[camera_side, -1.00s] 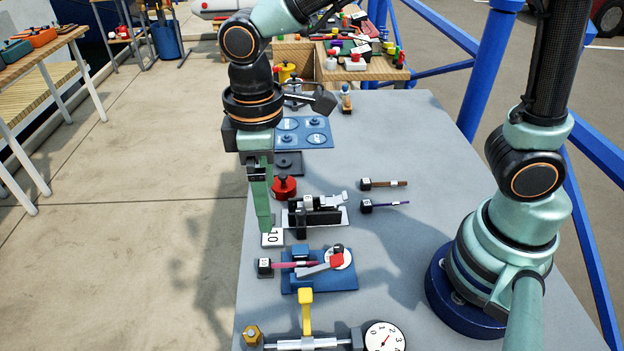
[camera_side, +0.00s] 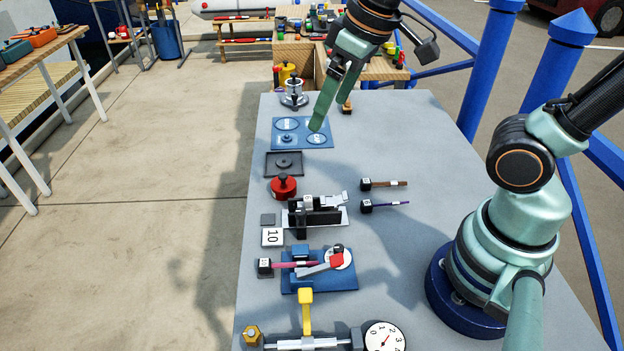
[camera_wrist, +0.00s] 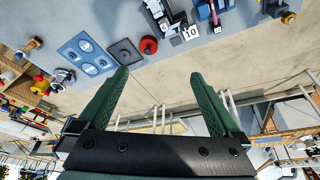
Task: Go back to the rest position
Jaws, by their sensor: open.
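My gripper (camera_side: 318,122) is raised over the far part of the grey table (camera_side: 400,240) in the side view. Its fingers point downward and cover part of the blue plate (camera_side: 292,144) from this angle. In the wrist view my gripper (camera_wrist: 163,95) shows two green fingers spread apart with nothing between them. The space between them looks onto the table edge and the paved ground. The gripper is open and empty.
A red weight (camera_side: 283,187), a black clamp fixture (camera_side: 315,215), a blue fixture (camera_side: 325,278) and a dial gauge (camera_side: 384,337) stand along the table's left side. Two dark-headed rods (camera_side: 385,204) lie mid-table. Blue railings (camera_side: 560,80) run along the right. The table's right middle is clear.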

